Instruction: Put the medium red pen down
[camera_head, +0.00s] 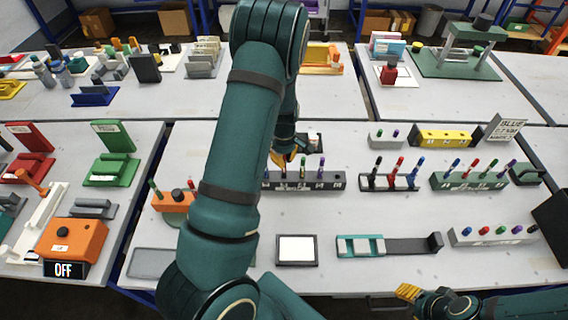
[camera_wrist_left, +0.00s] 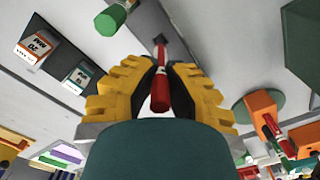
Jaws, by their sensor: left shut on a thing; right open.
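My left gripper (camera_head: 284,158) is over the left part of a long dark pen rack (camera_head: 326,184); my arm hides much of this spot in the head view. In the left wrist view, the yellow fingers of my left gripper (camera_wrist_left: 158,82) are shut on a red pen (camera_wrist_left: 160,92). The pen's far end points at a dark hole in the grey rack (camera_wrist_left: 178,45); I cannot tell whether it is inside. A green pen (camera_wrist_left: 112,19) stands beside it. My right gripper (camera_head: 408,292) is open and empty at the table's front edge.
Another rack (camera_head: 390,184) with several pens is to the right, and a green rack (camera_head: 468,182) stands further right. An orange block (camera_head: 172,202) with pens is left of my arm. In front lie a framed white pad (camera_head: 297,250) and a slider track (camera_head: 412,246).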

